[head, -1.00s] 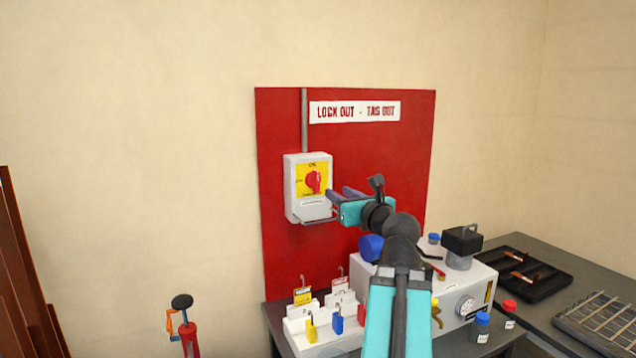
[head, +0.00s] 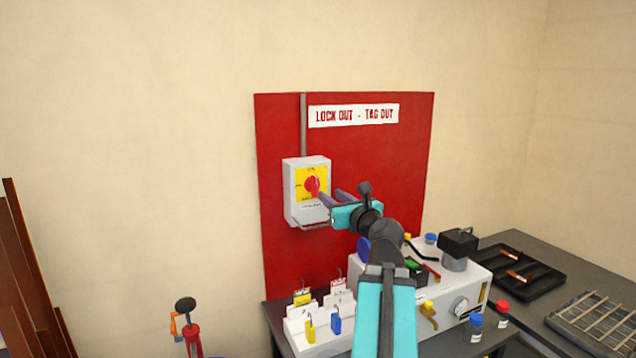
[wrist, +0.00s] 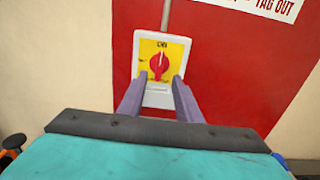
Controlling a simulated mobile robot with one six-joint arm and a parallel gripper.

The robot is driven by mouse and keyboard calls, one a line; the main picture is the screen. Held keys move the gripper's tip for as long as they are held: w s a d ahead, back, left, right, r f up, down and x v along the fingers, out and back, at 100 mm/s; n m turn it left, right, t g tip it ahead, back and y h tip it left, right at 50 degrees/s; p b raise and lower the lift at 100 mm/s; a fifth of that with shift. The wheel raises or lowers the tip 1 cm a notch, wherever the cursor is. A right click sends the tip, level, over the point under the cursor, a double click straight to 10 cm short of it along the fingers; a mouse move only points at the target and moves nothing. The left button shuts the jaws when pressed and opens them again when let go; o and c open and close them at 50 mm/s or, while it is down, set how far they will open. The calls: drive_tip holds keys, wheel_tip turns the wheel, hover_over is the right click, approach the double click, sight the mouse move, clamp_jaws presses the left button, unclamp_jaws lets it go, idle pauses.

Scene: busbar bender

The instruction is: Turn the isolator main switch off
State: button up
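The isolator main switch is a grey box (head: 292,190) with a yellow plate and a red rotary knob (head: 312,185), mounted on the red lockout board (head: 400,160). In the wrist view the knob (wrist: 159,64) stands near upright, its pale mark pointing up at lettering that seems to read ON. My gripper (head: 328,197) is just to the right of the knob in the head view. In the wrist view my gripper's two fingers (wrist: 160,88) are spread, with the knob showing between and beyond their tips. Whether they touch it I cannot tell.
A wire bracket (head: 312,224) sticks out below the switch box. A white rack (head: 300,335) with padlocks and tags stands below. The bender machine (head: 470,290) stands at the lower right, beside a black tray (head: 515,270).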

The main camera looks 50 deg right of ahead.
sight(317, 185)
drive_tip(key=shift+p+x, duration=0.85)
drive_tip(key=shift+x, duration=4.25)
clamp_jaws()
